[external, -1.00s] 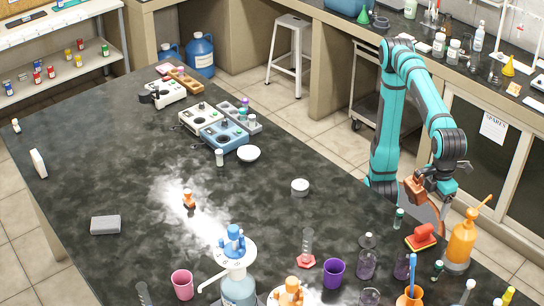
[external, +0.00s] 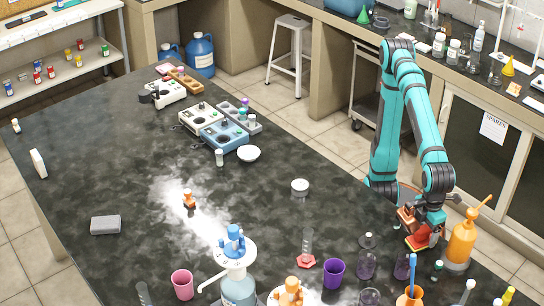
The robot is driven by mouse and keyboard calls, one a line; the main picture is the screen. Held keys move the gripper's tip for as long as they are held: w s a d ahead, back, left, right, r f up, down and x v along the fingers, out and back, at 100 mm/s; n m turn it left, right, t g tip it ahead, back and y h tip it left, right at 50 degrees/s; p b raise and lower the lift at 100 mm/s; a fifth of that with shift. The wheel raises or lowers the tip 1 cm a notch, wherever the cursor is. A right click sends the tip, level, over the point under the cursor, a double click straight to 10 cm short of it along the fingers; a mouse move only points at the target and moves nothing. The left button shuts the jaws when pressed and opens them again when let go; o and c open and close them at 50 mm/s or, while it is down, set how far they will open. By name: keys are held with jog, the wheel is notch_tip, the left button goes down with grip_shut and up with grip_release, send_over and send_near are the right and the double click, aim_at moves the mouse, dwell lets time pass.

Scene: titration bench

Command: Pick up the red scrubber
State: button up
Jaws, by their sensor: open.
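The red scrubber (external: 418,241) lies on the dark bench at the right, near its edge. Its upper part is largely hidden by my gripper (external: 421,226), which is low over it with the jaws open. Whether the fingers stand on both sides of the scrubber cannot be made out at this size.
An orange pump bottle (external: 462,243) stands close on the right of my gripper. Dark glass bottles (external: 367,262), a purple cup (external: 333,273) and an orange cup with a blue tool (external: 410,297) stand nearby. The bench middle (external: 285,222) is mostly clear.

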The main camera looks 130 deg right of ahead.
jog(key=shift+f, duration=1.4)
jog(key=c, duration=1.1)
